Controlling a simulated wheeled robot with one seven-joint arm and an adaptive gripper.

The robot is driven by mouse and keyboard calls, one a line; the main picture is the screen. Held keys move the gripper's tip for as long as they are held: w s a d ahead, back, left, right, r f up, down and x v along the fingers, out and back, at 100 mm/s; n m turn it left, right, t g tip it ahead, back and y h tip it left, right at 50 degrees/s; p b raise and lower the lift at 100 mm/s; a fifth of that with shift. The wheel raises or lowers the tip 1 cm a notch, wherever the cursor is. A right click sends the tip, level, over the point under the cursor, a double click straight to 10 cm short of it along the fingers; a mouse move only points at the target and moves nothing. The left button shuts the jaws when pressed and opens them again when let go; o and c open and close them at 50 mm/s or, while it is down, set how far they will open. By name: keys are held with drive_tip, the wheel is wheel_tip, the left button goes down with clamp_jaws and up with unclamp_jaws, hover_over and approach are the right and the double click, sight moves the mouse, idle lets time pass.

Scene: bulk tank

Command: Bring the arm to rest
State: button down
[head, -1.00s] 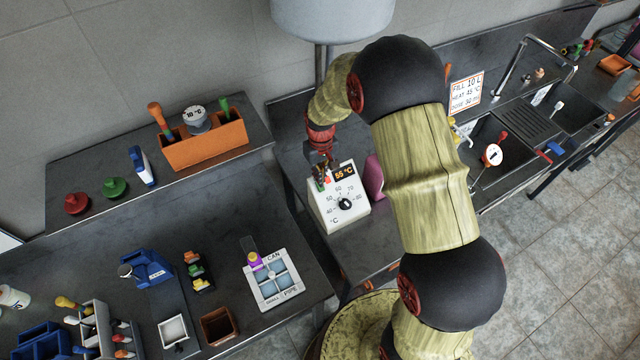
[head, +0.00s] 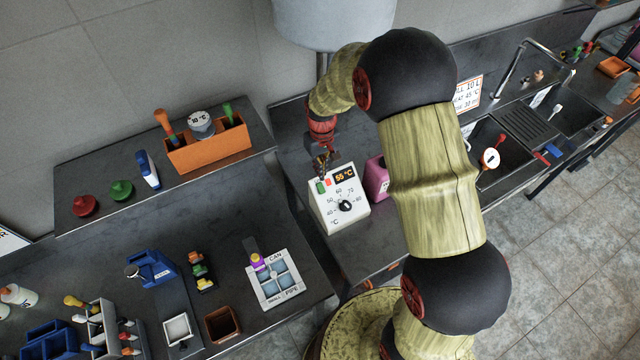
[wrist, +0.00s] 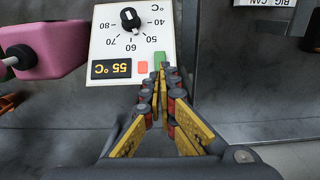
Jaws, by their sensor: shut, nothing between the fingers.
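My gripper (head: 324,163) is above the back edge of the white heater control box (head: 340,212), its fingers together and empty. In the wrist view the gripper (wrist: 161,72) has its fingertips close to the green button (wrist: 159,58), with a red button (wrist: 142,67) beside it. I cannot tell whether the tips touch the box. The box's display (head: 345,174) reads 55 °C and its black knob (head: 345,205) sits on a dial. My arm reaches over the bench from the right.
A pink container (head: 377,178) stands just right of the box. The grey tank (head: 335,22) hangs behind. An orange holder (head: 208,147) sits on the left shelf. A CAN/PIPE tray (head: 274,279) lies on the left bench, and sinks (head: 500,145) are at right.

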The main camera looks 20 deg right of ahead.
drive_tip(key=s+r+m+t+b, duration=0.1)
drive_tip(key=s+r+b, duration=0.4)
drive_tip(key=s+b, duration=0.5)
drive_tip(key=s+r+m+t+b, duration=0.1)
drive_tip(key=s+r+t+b, duration=0.3)
drive_tip(key=s+b, duration=0.6)
drive_tip(key=s+r, duration=0.1)
drive_tip(key=s, duration=0.6)
drive_tip(key=shift+s+r+t, duration=0.15)
drive_tip(key=shift+s+t, duration=0.1)
drive_tip(key=shift+t, duration=0.05)
drive_tip(key=shift+r, duration=0.15)
